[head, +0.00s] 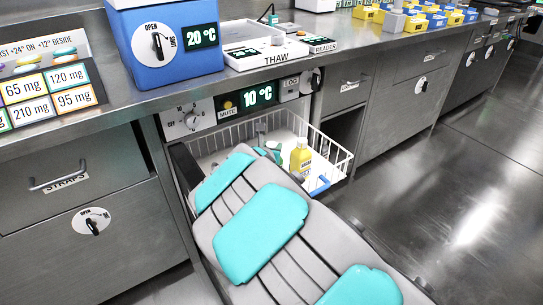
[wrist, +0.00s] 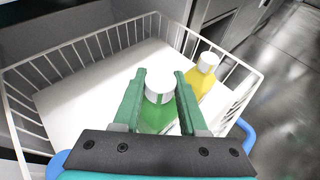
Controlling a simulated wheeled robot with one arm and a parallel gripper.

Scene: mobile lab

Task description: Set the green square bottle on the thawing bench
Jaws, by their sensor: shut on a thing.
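The green square bottle (wrist: 158,118), with a white cap, stands between the two green fingers of my gripper (wrist: 160,76). My gripper is shut on it, inside a white wire basket (wrist: 72,57). In the head view the basket (head: 340,160) is a pulled-out drawer under the counter. My arm covers much of the basket there, and the green bottle is mostly hidden. The thawing bench (head: 265,55) is the white flat unit labelled THAW on the counter above.
A yellow bottle (wrist: 204,72) with a white cap stands in the basket, right of the green bottle; it also shows in the head view (head: 300,158). A blue box (head: 165,42) reading 20 °C stands left of the thawing bench. A READER unit (head: 321,45) sits to its right.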

